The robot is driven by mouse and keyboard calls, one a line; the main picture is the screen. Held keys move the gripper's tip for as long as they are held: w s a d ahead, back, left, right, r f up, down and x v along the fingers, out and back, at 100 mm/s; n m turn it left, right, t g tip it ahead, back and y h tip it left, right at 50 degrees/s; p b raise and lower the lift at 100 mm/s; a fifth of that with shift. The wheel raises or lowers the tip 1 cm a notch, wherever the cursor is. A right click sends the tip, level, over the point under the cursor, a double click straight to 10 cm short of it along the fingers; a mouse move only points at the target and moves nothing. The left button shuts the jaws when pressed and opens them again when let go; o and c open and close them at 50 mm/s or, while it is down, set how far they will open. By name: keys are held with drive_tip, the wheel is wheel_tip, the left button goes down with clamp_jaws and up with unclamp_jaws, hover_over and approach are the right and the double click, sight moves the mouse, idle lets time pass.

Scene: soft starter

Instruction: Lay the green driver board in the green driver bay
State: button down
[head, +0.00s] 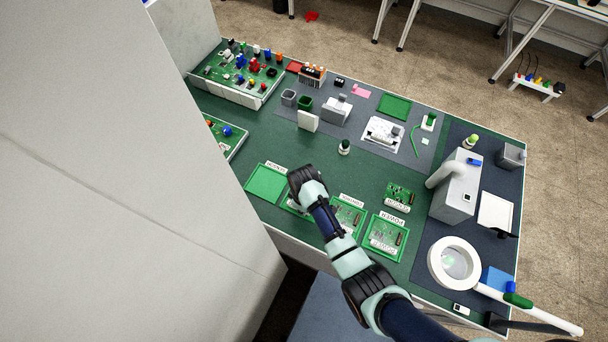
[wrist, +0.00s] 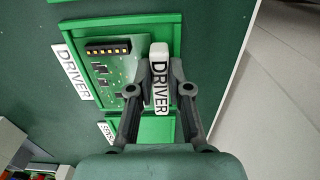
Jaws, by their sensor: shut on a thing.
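The green driver board (wrist: 108,75) shows in the wrist view, with a black connector along one end and a white tab lettered DRIVER. My gripper (wrist: 160,85) is shut on that white tab. The board overlaps the green driver bay (wrist: 120,24), whose raised rim shows around it and whose white DRIVER label (wrist: 73,72) is at its left. I cannot tell whether the board rests on the bay floor or is slightly above it. In the head view, my gripper (head: 302,188) covers most of the bay and board.
An empty green bay (head: 264,184) is left of my gripper in the head view. Two bays holding boards (head: 346,217) (head: 384,236) are at right. A loose board (head: 400,192) lies behind them. A grey machine (head: 455,193) and a magnifier lamp (head: 434,268) stand farther right.

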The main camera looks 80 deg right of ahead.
drive_tip(key=shift+f, duration=0.35)
drive_tip(key=c, duration=1)
unclamp_jaws()
wheel_tip(320, 180, up, 12)
